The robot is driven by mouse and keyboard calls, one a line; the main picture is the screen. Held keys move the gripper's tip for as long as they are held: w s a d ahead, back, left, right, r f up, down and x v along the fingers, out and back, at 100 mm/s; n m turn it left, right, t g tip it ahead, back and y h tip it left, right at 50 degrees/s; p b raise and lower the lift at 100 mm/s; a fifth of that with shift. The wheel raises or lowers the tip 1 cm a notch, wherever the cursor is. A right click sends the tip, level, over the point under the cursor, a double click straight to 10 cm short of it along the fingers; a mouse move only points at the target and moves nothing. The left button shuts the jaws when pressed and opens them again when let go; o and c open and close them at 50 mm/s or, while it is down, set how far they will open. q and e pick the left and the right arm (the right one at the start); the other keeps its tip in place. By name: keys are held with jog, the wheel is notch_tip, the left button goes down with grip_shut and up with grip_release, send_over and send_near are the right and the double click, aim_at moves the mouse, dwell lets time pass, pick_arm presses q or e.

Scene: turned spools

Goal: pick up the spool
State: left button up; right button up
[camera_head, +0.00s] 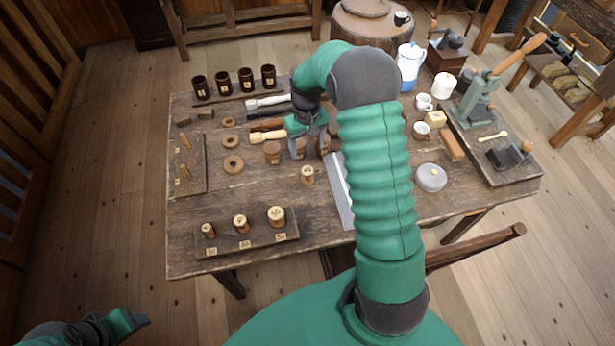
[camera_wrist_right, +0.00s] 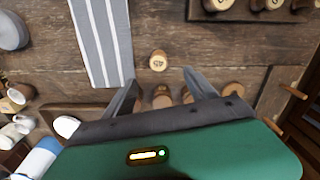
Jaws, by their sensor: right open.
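A small pale wooden spool (camera_head: 307,174) stands upright and alone on the wooden table, with a dark number mark on its front. It also shows in the right wrist view (camera_wrist_right: 158,62), just beyond the fingertips and roughly centred between them. My right gripper (camera_head: 312,152) is open and empty, above the table and behind the spool. Its two fingers (camera_wrist_right: 160,85) stand apart in the right wrist view. My left gripper (camera_head: 125,322) is at the bottom left corner, away from the table; its jaws are not clear.
A dark rack (camera_head: 262,241) holds three numbered spools at the front. Brown wooden pots (camera_head: 272,152) stand by my right gripper. A grey striped cloth (camera_wrist_right: 100,40) lies beside the spool. Wooden rings (camera_head: 233,165) lie to the left. Bare table surrounds the spool's front.

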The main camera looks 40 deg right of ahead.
send_near(307, 170)
jog(key=f, duration=0.2)
jog(key=d+f, duration=0.1)
jog(key=f, duration=0.2)
jog(key=shift+s+d+f, duration=0.15)
jog(key=shift+f, duration=0.15)
jog(key=f, duration=0.2)
jog(key=a+f+p, duration=0.1)
jog(key=f, duration=0.1)
jog(key=shift+a+f, duration=0.15)
jog(key=shift+f, duration=0.2)
jog(key=shift+d, duration=0.3)
jog(key=c, duration=0.6)
jog(key=shift+c, duration=1.2)
jog(key=shift+a, duration=0.1)
jog(key=c, duration=0.5)
pick_arm(q)
jog(key=shift+w+d+r, duration=0.15)
jog(key=shift+r, duration=0.25)
jog(key=shift+w+d+r, duration=0.1)
jog(key=shift+d+r, duration=0.05)
jog(key=shift+r, duration=0.2)
pick_arm(e)
jog(key=shift+a, duration=0.1)
jog(key=shift+c, duration=0.5)
